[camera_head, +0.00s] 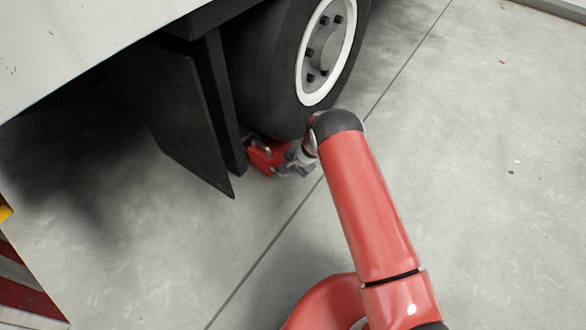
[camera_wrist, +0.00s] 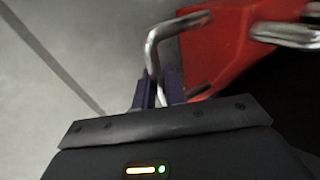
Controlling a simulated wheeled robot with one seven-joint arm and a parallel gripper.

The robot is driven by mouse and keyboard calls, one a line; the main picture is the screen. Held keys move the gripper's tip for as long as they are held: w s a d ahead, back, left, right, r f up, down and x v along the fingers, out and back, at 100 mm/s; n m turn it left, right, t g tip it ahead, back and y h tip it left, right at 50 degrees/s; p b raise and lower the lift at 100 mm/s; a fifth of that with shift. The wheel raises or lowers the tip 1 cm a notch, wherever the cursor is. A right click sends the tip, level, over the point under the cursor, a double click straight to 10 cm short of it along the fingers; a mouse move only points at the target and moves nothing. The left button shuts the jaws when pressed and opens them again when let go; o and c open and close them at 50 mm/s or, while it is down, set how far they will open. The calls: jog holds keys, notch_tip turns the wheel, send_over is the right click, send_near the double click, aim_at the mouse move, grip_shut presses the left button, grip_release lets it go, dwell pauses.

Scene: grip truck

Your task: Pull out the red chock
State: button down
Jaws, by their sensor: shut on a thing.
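The red chock (camera_head: 262,157) lies on the floor against the lower part of the truck's tyre, next to the mud flap. In the wrist view its red body (camera_wrist: 222,45) fills the upper right, with a bent metal handle (camera_wrist: 153,52) and a second metal bar (camera_wrist: 285,35). My gripper (camera_head: 293,165) reaches the chock from the right. In the wrist view my gripper (camera_wrist: 158,90) has its fingers closed around the lower end of the bent handle. The far side of the chock is hidden by the tyre and dark shadow.
The truck's wheel (camera_head: 275,75) stands right above the chock, and the black mud flap (camera_head: 182,125) hangs just left of it. A striped red-and-white panel (camera_head: 25,285) is at the lower left. The concrete floor to the right is clear.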

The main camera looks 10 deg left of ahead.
jog(key=shift+s+a, duration=0.3)
jog(key=shift+s, duration=0.25)
jog(key=c, duration=1.4)
grip_release()
jog(key=shift+o, duration=0.2)
jog(key=shift+w, duration=0.1)
jog(key=p+v, duration=0.1)
jog(key=v, duration=0.6)
jog(key=shift+d+r, duration=0.2)
jog(key=shift+r, duration=0.15)
